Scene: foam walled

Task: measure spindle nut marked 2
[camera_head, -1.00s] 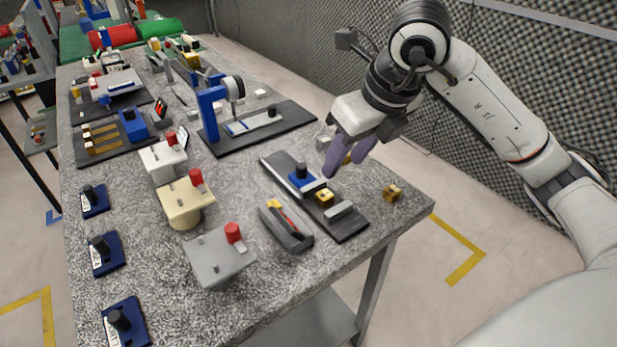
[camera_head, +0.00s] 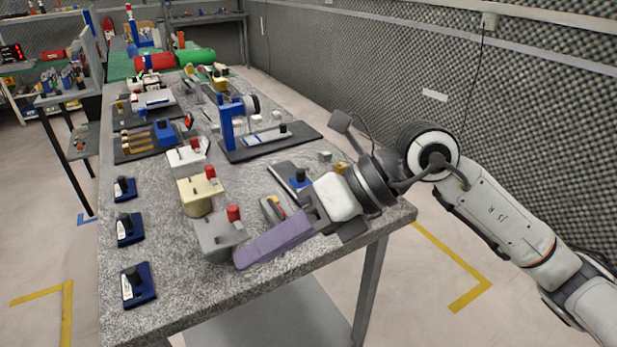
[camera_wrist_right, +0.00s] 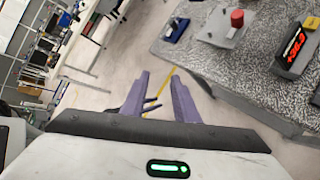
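No marking 2 can be read on any part in these frames. A small brass-coloured piece (camera_head: 341,168) shows just behind my right gripper and may be a nut. My right gripper (camera_head: 240,262) reaches over the near right of the bench, purple fingers pointing left and down. In the wrist view its fingers (camera_wrist_right: 160,85) stand apart with nothing between them. My left gripper is out of view.
Grey (camera_head: 218,236), cream (camera_head: 199,195) and white (camera_head: 186,153) blocks with red knobs stand beside the gripper. Blue plates with black knobs (camera_head: 138,286) line the left edge. A blue-framed gauge stand (camera_head: 228,125) is behind. A red-digit display (camera_wrist_right: 292,48) shows in the wrist view.

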